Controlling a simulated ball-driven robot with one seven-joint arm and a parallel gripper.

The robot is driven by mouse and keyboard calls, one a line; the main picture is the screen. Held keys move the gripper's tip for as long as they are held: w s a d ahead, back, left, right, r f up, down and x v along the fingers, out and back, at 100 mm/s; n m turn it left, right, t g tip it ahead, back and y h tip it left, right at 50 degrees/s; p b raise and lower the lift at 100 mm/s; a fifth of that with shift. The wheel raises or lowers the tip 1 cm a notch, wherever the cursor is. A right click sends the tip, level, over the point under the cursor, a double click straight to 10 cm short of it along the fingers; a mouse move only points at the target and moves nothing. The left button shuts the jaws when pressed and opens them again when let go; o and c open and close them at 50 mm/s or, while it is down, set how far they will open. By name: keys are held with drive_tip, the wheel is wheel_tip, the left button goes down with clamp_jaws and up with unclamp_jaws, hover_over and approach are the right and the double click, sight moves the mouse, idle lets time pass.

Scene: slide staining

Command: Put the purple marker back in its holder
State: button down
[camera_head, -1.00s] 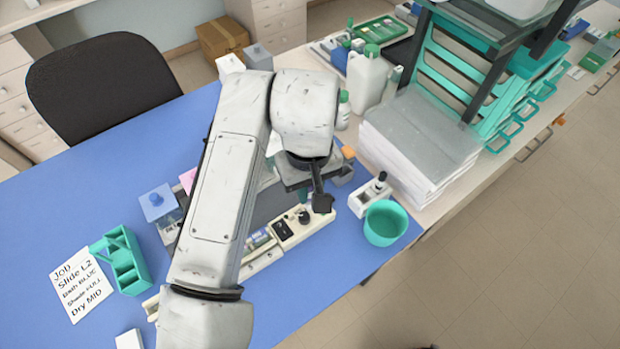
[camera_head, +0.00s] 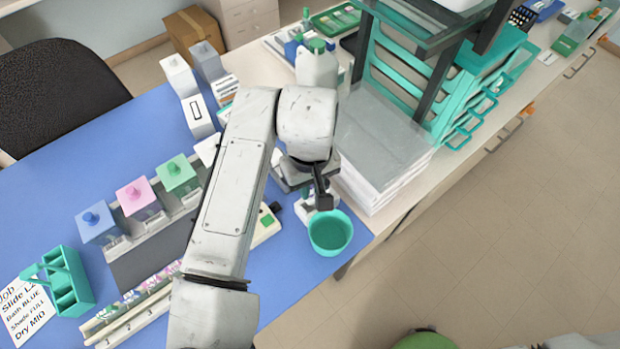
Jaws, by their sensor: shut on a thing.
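My gripper (camera_head: 325,197) is at the end of my arm, right of centre, pointing down just above and behind the teal cup (camera_head: 330,234). Its jaws are shut; the thing between them is too small and dark to make out. No purple colour shows, so I cannot pick out the purple marker by sight. A small white block (camera_head: 303,211), possibly the marker's holder, is partly hidden beneath and beside my gripper. Whether the held thing touches the block cannot be told.
A stack of white sheets (camera_head: 385,150) stands close behind the gripper, right. Blue, pink and green lidded jars (camera_head: 175,178) stand on the left. A teal carrier (camera_head: 68,283) is at far left. The table's edge lies just right of the cup.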

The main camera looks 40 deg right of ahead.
drive_tip(key=shift+a+f, duration=0.1)
drive_tip(key=shift+f, duration=2.15)
drive_tip(key=shift+f, duration=0.4)
drive_tip(key=c, duration=1)
unclamp_jaws()
drive_tip(key=shift+r, duration=0.15)
wheel_tip(320, 180, up, 10)
drive_tip(key=shift+r, duration=0.25)
